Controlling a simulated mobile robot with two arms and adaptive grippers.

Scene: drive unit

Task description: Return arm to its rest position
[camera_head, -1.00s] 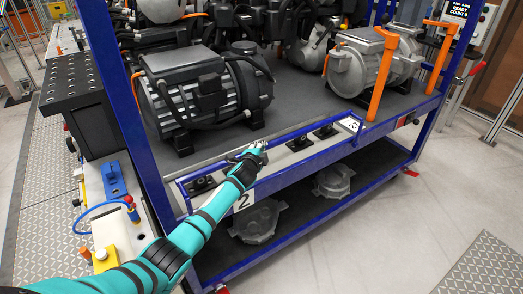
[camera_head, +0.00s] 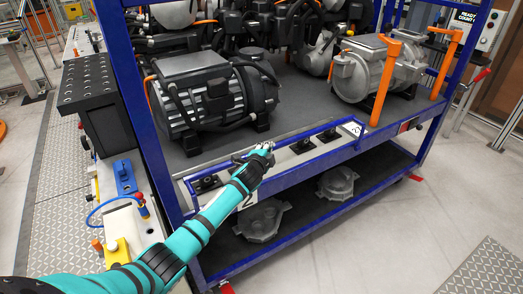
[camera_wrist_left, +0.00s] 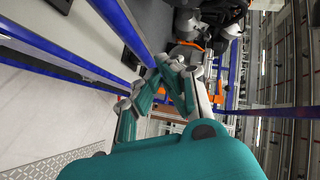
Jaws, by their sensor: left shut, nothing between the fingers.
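My left arm, teal with black bands, reaches from the bottom left of the head view toward the blue rack. My left gripper (camera_head: 266,150) is shut and empty at the front edge of the upper shelf, close to the blue-framed tray (camera_head: 335,148) there. In the left wrist view the gripper's fingers (camera_wrist_left: 168,66) come together at their tips with nothing between them. Beyond them show blue rack bars. My right gripper is in neither view.
A dark motor (camera_head: 215,95) and a grey metal housing (camera_head: 368,72) stand on the upper shelf. Flat grey castings (camera_head: 262,222) lie on the lower shelf. A black perforated block (camera_head: 95,90) stands left of the rack. The floor at right is open.

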